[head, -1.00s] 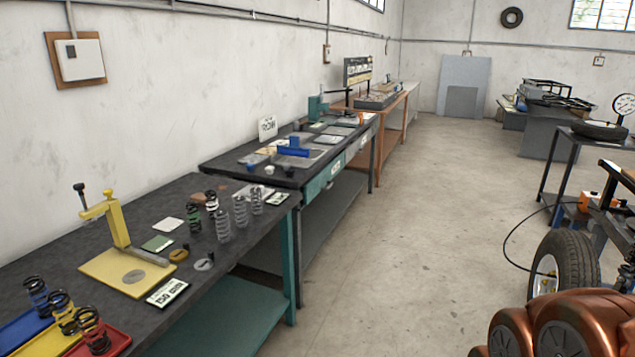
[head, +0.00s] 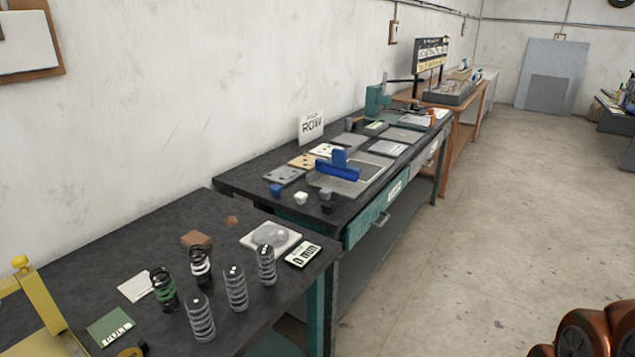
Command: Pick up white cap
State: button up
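A small white cap (head: 301,198) stands on the near end of the second dark workbench (head: 232,178). A blue cap (head: 276,190) is to its left and a black cap (head: 327,208) to its right, with a small gap on each side. The white cap is apart from anything of mine. My gripper is not in view; only a copper-coloured part of my own body (head: 590,330) shows at the lower right.
The nearer bench (head: 120,235) holds several coil springs (head: 236,288), a white plate with a round disc (head: 270,236) and a yellow press (head: 40,300). Behind the caps are a blue fixture (head: 338,167) and flat plates. The floor right of the benches (head: 480,220) is clear.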

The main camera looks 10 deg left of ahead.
aim_at(300, 197)
jog(key=i, duration=2.75)
jog(key=u, duration=4.5)
